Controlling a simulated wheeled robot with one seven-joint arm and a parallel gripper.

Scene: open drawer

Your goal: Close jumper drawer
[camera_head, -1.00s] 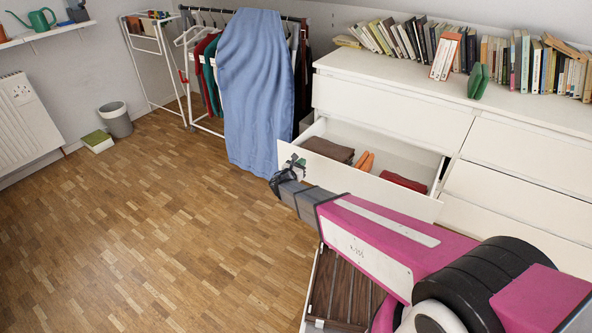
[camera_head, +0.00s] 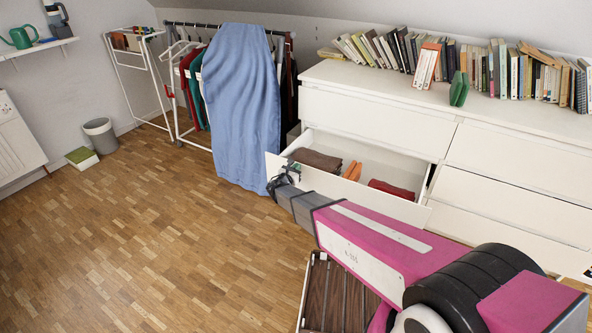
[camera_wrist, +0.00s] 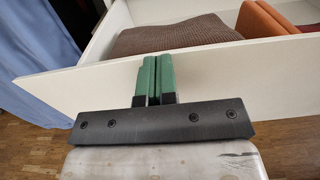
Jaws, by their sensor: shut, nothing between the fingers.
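The jumper drawer (camera_head: 345,192) is the open white drawer of the dresser, pulled out with folded clothes inside. A brown jumper (camera_head: 317,160), an orange folded item (camera_head: 352,170) and a red one (camera_head: 391,189) lie in it. My gripper (camera_head: 283,176) is at the left part of the drawer's front panel. In the wrist view my gripper (camera_wrist: 157,78) has its green fingers together, empty, right at the outer side of the white front panel (camera_wrist: 215,80). Whether the fingers touch the panel I cannot tell. The brown jumper (camera_wrist: 170,35) shows behind the panel.
The white dresser (camera_head: 380,105) carries several books (camera_head: 520,70) on top. A blue cloth (camera_head: 240,100) hangs on a clothes rack left of the drawer. A bin (camera_head: 99,136) stands at the far left. The wooden floor (camera_head: 150,240) at left is clear.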

